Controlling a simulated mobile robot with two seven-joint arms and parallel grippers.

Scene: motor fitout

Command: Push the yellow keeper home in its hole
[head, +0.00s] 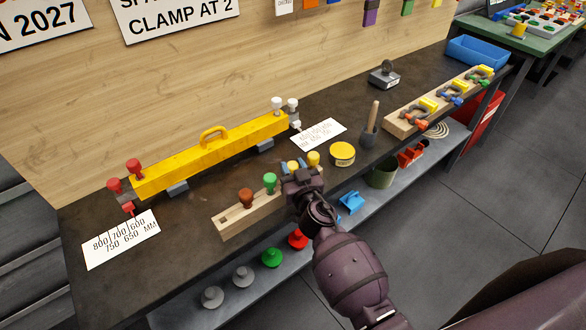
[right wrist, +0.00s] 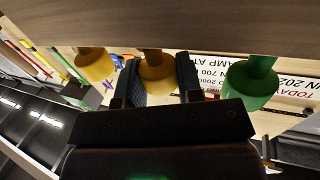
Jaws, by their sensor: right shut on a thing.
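A pale wooden block (head: 232,224) lies near the front edge of the dark bench and carries a row of mushroom-headed keepers. A brown keeper (head: 246,196) and a green keeper (head: 269,181) stand left of my right gripper (head: 298,169). One yellow keeper (head: 313,158) stands just beyond it. In the right wrist view my fingers are shut on the middle yellow keeper (right wrist: 157,75), between the green keeper (right wrist: 250,85) and another yellow keeper (right wrist: 96,65). The held keeper's stem is mostly hidden, so its depth is unclear. My left gripper is not in view.
A yellow beam (head: 215,160) with a handle lies behind the block. A rack of clamps (head: 405,125) lies farther right. Loose knobs rest on the lower shelf (head: 220,305).

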